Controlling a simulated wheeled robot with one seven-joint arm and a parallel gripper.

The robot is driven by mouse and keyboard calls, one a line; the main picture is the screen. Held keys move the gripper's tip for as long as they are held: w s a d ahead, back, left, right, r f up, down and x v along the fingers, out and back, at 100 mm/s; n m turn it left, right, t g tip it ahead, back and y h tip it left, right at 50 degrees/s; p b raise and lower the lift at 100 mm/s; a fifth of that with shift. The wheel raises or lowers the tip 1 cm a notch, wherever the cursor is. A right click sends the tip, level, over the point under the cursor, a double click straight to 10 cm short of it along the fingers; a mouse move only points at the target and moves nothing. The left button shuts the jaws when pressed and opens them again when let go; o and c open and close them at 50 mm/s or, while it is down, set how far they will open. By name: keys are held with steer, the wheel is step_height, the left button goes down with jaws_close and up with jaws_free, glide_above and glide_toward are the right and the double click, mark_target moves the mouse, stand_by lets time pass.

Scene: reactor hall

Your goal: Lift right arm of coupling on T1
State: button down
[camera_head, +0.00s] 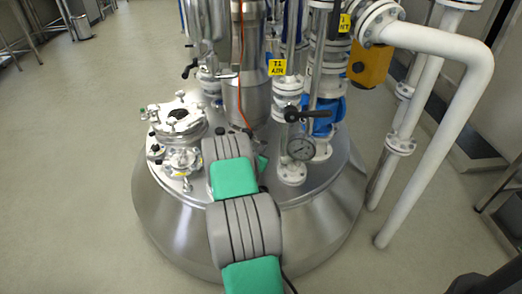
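A yellow label reading T1 (277,67) hangs among the pipes on top of a large steel reactor vessel (165,215). On the left of the vessel's lid is a round port (180,118) with several clamps around it. In front of it is a smaller steel fitting (184,160) with small knobs or arms. I cannot tell for sure which part is the coupling or its right arm. My grey and green arm reaches from the bottom over the lid, just right of this fitting. My gripper is hidden behind my own arm links.
A thick steel column (245,90) rises behind my arm. A black-handled valve (306,114), a pressure gauge (301,148) and blue-bodied valves (325,120) crowd the lid's right side. White pipes (440,125) run down at the right. The floor on the left (70,160) is clear.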

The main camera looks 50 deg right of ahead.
steer(key=shift+r, duration=0.5)
stand_by(0.4)
steer(key=shift+w+d+r+p, duration=0.1)
steer(key=shift+w+r+p, duration=0.05)
steer(key=shift+r+p, duration=0.85)
steer(key=p, duration=0.4)
glide_toward(262, 143)
steer(key=a, duration=0.2)
steer(key=shift+a+f, duration=0.25)
steer(key=shift+s, duration=0.3)
